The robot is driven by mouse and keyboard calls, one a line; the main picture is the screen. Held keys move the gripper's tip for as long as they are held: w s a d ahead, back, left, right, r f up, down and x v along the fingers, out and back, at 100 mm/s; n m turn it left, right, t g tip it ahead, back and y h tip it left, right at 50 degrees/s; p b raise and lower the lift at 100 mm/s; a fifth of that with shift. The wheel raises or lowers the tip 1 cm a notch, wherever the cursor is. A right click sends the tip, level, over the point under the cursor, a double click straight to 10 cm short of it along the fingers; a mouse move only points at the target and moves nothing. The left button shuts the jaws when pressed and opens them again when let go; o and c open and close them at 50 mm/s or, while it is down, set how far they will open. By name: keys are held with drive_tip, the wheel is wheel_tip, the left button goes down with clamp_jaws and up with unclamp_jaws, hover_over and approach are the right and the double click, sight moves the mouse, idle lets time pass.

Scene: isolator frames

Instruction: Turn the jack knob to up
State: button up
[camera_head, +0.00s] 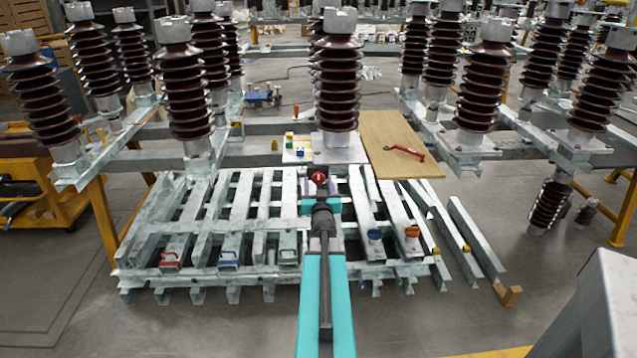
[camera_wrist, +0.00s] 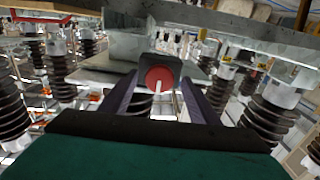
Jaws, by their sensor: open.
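The jack knob is a round red knob (camera_wrist: 160,78) with a white pointer line, on a grey metal part in the wrist view. The line runs from near the knob's middle down, tilted slightly left at its lower end. The knob also shows in the head view (camera_head: 319,178), just beyond the end of my arm. My gripper (camera_wrist: 159,84) is open, with one dark purple finger on each side of the knob. I cannot tell whether the fingers touch it. In the head view my gripper (camera_head: 319,188) is small and partly hides the knob's surroundings.
Galvanised beams (camera_head: 150,240) lie under my arm. Tall brown insulators (camera_head: 337,80) stand behind. A wooden board (camera_head: 385,130) bears a red tool (camera_head: 405,152).

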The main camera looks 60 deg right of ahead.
drive_tip(key=shift+w+d, duration=0.3)
drive_tip(key=shift+d, duration=0.05)
drive_tip(key=c, duration=1)
